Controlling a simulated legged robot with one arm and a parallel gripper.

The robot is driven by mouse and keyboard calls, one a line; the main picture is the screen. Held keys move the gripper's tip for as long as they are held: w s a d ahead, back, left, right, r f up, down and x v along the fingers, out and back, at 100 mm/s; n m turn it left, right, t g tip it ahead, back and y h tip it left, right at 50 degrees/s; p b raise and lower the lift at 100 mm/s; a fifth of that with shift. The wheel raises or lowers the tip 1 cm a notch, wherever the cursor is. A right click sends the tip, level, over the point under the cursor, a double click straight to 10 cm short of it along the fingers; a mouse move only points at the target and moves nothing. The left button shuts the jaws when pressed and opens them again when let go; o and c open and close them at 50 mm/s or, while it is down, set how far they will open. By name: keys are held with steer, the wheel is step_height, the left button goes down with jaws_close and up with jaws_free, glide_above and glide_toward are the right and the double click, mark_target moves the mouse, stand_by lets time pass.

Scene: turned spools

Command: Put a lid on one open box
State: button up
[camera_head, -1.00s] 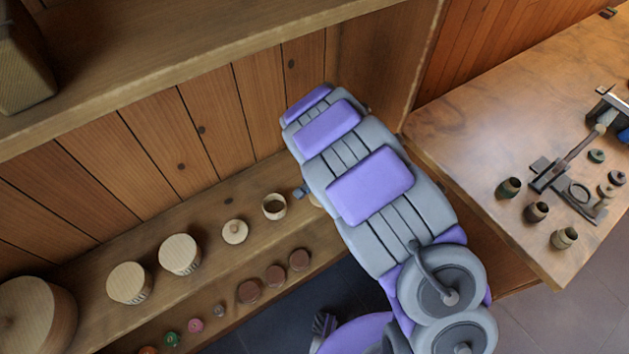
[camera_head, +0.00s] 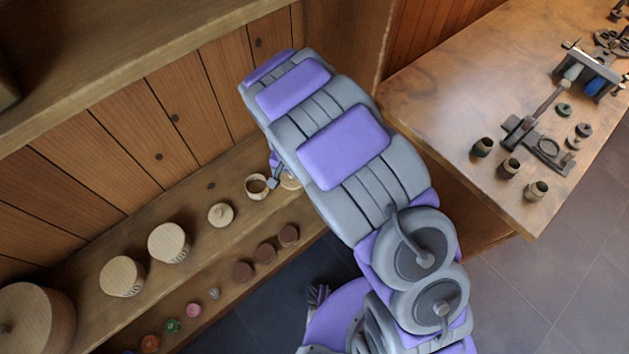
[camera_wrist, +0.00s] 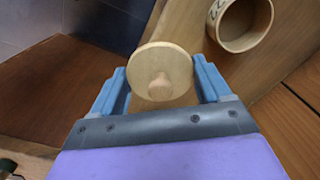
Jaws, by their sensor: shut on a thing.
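My gripper (camera_wrist: 161,72) has its blue fingers shut on a round pale wooden lid (camera_wrist: 176,60) with a knob, one finger at each side. In the head view my gripper (camera_head: 274,172) is mostly hidden behind my arm. Part of the pale lid (camera_head: 291,181) shows beside it. The open box (camera_head: 256,187), a short pale wooden cylinder, stands on the shelf just left of the gripper. In the wrist view the open box (camera_wrist: 240,22) is at the upper right, apart from the lid. Another knobbed lid (camera_head: 220,215) lies on the shelf left of the box.
Two closed round boxes (camera_head: 169,243) (camera_head: 122,277) and a large knobbed one (camera_head: 35,320) stand further left on the shelf (camera_head: 205,240). Brown discs (camera_head: 266,253) and small coloured spools (camera_head: 172,325) line the lower ledge. A workbench (camera_head: 440,90) with pots and tools is at right.

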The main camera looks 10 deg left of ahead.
steer(key=s+a+r+n, duration=0.2)
steer(key=a, duration=0.9)
steer(key=shift+w+f+b, duration=0.15)
steer(key=shift+f+b, duration=0.15)
steer(key=shift+f, duration=2.2)
steer(key=shift+f+p, duration=0.1)
steer(key=shift+p, duration=0.3)
steer(key=o, duration=1)
steer(key=shift+r, duration=0.25)
steer(key=shift+r, duration=0.35)
